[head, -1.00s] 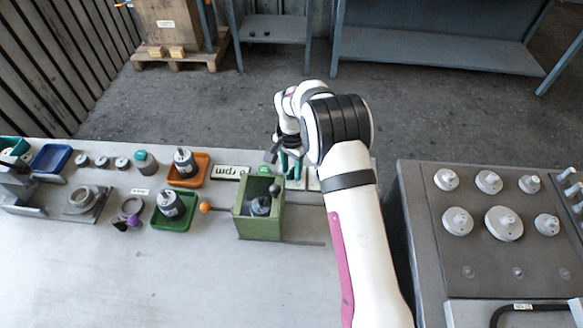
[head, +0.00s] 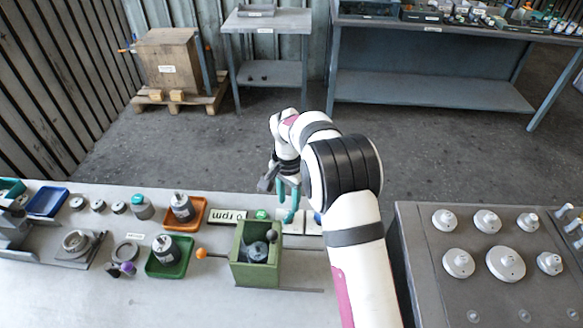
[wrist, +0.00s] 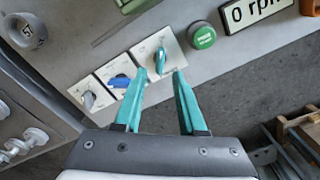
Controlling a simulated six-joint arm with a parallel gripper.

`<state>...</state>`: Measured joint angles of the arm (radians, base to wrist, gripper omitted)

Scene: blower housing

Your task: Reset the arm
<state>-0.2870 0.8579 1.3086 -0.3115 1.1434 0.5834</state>
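My gripper (head: 287,203) hangs at the far edge of the bench, above the small switch plates beside the 0 rpm sign (head: 228,215). In the wrist view my gripper (wrist: 160,72) has its two teal fingers spread apart with nothing between them. Just beyond the fingertips is a white plate with a teal rotary knob (wrist: 161,60). Next to it are a plate with a blue knob (wrist: 120,81) and a plate with a grey knob (wrist: 88,99). The fingers look apart from the teal knob. My arm partly hides the plates in the head view.
A green button (wrist: 202,36) lies by the sign. A green box (head: 256,255) with an orange-tipped handle (head: 201,253) stands in front. Left hold a green tray (head: 170,257) and an orange tray (head: 186,213). A grey cabinet (head: 470,290) stands right. The bench's front middle is clear.

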